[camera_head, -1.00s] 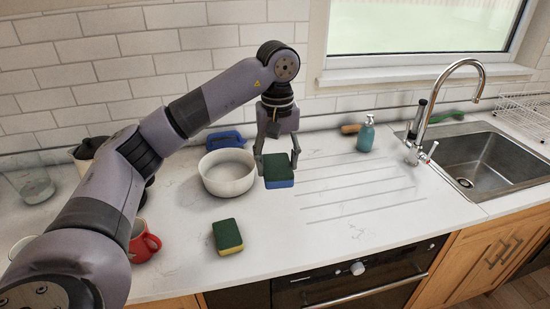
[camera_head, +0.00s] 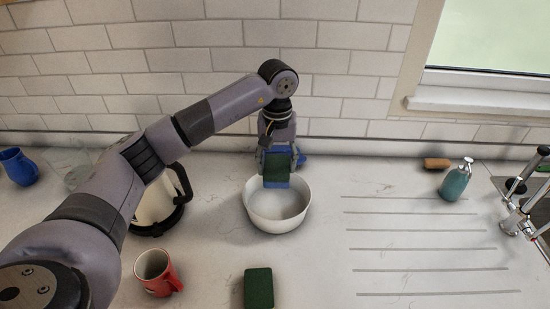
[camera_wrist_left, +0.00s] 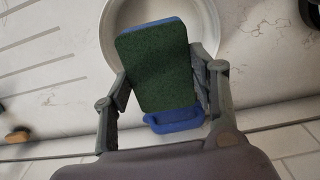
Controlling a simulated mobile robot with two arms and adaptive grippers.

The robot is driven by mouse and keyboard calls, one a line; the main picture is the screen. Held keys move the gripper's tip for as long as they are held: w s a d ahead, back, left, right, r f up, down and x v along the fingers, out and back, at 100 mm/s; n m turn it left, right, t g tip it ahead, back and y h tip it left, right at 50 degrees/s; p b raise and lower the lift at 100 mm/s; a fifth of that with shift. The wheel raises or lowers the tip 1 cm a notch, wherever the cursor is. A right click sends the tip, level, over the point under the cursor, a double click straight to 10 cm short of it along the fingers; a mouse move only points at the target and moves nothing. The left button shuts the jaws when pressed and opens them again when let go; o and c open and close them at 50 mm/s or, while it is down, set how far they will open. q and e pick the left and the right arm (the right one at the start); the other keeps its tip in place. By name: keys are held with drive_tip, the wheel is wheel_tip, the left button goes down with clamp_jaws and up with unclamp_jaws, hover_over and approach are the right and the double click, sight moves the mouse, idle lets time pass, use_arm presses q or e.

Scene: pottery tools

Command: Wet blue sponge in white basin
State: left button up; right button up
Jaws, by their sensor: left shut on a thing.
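The blue sponge (camera_head: 277,169) has a dark green scouring face and a blue body. My left gripper (camera_head: 277,163) is shut on it and holds it above the back part of the white basin (camera_head: 262,217). In the left wrist view the sponge (camera_wrist_left: 158,65) sits between the two fingers of the gripper (camera_wrist_left: 162,88), with the basin (camera_wrist_left: 112,15) beneath it. The part of the basin in view looks empty; whether it holds water I cannot tell. My right gripper is not in view.
A second green-faced sponge (camera_head: 258,288) lies on the counter in front. A red mug (camera_head: 155,271) and a cream kettle (camera_head: 155,208) stand left of the basin. A blue object (camera_wrist_left: 175,119) lies behind the basin. A teal soap bottle (camera_head: 455,181) stands right; the ribbed drainer between is clear.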

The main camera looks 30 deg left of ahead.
use_arm(q)
drive_tip(key=shift+s+d+f+b, duration=0.1)
drive_tip(key=shift+s+f+b, duration=0.2)
drive_tip(key=shift+f, duration=0.3)
drive_tip(key=f+b, duration=0.5)
drive_tip(key=f, duration=0.3)
drive_tip(key=shift+w+f+b, duration=0.1)
drive_tip(key=shift+w+b, duration=0.1)
drive_tip(key=shift+b, duration=0.2)
drive_tip(key=shift+f+b, duration=0.45)
drive_tip(key=shift+f, duration=0.1)
drive_tip(key=shift+f, duration=0.35)
drive_tip(key=shift+f+b, duration=0.1)
drive_tip(key=shift+b, duration=0.25)
drive_tip(key=shift+f+b, duration=0.75)
drive_tip(key=shift+f, duration=0.25)
